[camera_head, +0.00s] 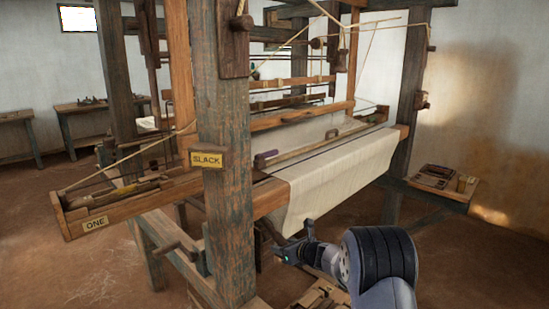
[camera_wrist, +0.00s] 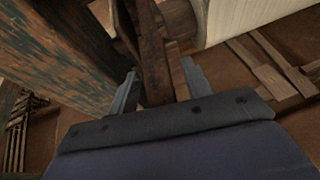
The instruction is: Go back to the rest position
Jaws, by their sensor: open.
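My gripper (camera_head: 283,252) is low in the head view, just right of the thick front post and below the hanging cloth. Its jaws look small and dark there. In the wrist view my gripper (camera_wrist: 160,82) is open, with its two grey fingers spread apart. Dark wooden pieces (camera_wrist: 155,65) show between and beyond the fingers. I cannot tell whether they touch the fingers. My arm reaches in from the lower right of the head view.
The loom's front post (camera_head: 226,150) bears a "SLACK" label (camera_head: 206,159). White cloth (camera_head: 325,180) hangs over the front beam. A long box (camera_head: 120,205) labelled "ONE" juts left. A side shelf (camera_head: 440,185) holds small items at right. Open floor (camera_head: 75,260) lies at lower left.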

